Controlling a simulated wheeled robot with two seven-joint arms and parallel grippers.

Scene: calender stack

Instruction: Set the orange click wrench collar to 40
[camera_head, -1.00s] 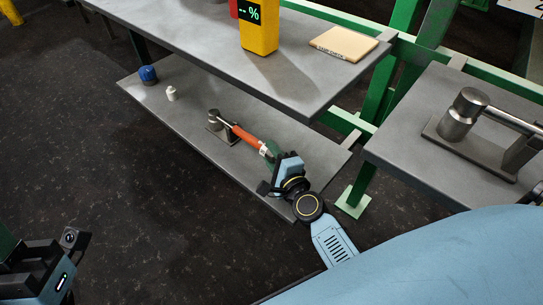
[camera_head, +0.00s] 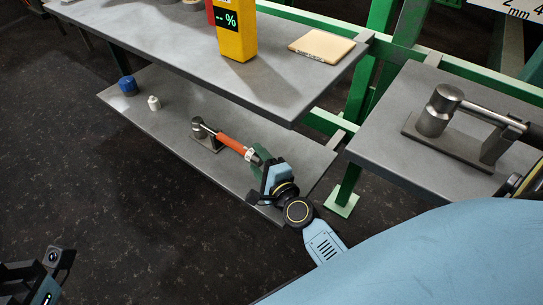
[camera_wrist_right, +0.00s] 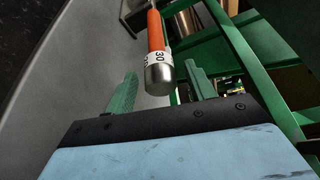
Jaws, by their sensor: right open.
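The orange click wrench (camera_head: 231,143) lies on the lower shelf, its head in a small metal stand (camera_head: 203,139). Its white collar (camera_head: 250,154) is at the near end of the handle. In the right wrist view the collar (camera_wrist_right: 158,57) shows "30", with other marks cut off at its edges, above a grey metal end cap (camera_wrist_right: 159,79). My right gripper (camera_head: 260,160) is at that end. In the wrist view its open green fingers (camera_wrist_right: 160,74) stand on either side of the end cap, apart from it. My left gripper (camera_head: 45,273) is partly cut off at lower left; its jaws are unclear.
A blue object (camera_head: 128,86) and a small white one (camera_head: 154,103) stand on the lower shelf. The upper shelf (camera_head: 180,50) overhangs, carrying a yellow "%" device (camera_head: 236,38) and a tan pad (camera_head: 321,45). Another wrench stand (camera_head: 440,137) is on the right table.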

